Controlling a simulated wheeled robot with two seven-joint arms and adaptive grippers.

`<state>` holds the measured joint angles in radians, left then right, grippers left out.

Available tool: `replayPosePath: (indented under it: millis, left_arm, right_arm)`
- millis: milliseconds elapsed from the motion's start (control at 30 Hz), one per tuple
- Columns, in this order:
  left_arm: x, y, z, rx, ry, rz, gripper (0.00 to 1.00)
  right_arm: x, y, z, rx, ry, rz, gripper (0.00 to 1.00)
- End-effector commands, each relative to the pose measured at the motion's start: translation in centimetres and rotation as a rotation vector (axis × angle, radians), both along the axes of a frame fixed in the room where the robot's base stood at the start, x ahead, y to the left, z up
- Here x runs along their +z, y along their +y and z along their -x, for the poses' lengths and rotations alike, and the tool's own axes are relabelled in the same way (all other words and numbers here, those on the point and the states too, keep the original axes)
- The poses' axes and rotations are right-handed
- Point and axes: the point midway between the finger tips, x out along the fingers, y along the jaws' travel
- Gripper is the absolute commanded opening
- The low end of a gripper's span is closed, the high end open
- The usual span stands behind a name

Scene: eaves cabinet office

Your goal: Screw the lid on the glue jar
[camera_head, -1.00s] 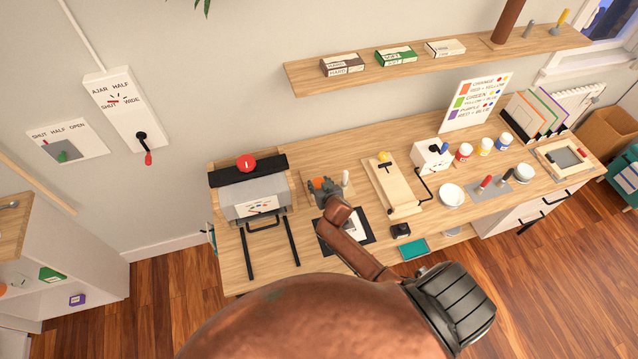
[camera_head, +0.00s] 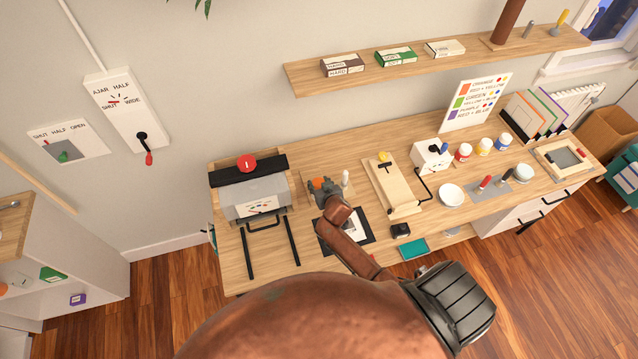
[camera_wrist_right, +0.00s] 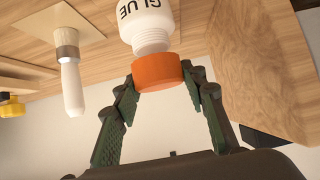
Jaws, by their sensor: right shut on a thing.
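The white glue jar (camera_wrist_right: 145,18), marked GLUE, shows upside down in the wrist view because of the camera's angle. Its threaded neck points toward my right gripper. The orange lid (camera_wrist_right: 158,72) is at the neck's end, in line with it, and some threads show between lid and jar body. My right gripper (camera_wrist_right: 166,88) is shut on the lid, a finger at each side. In the head view the right gripper (camera_head: 325,192) is at the back of the bench, with the orange lid (camera_head: 318,183) just showing; the jar is mostly hidden there. My left gripper is not in view.
A white-handled tool (camera_head: 345,178) stands close right of the gripper. A grey press with a red knob (camera_head: 247,162) stands on the left. A wooden jig (camera_head: 392,186) is on the right. A black-framed mat (camera_head: 362,238) lies in front, under my arm.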

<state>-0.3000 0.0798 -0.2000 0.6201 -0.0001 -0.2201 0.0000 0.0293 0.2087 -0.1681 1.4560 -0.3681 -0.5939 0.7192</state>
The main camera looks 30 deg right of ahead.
Motion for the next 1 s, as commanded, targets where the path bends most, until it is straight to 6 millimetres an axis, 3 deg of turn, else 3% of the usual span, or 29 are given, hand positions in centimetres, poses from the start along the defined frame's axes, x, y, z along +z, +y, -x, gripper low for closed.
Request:
replayPosePath:
  millis: [1000]
  left_arm:
    - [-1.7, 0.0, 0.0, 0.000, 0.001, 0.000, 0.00]
  right_arm:
    - [-2.1, 0.0, 0.0, 0.000, 0.000, 0.000, 0.22]
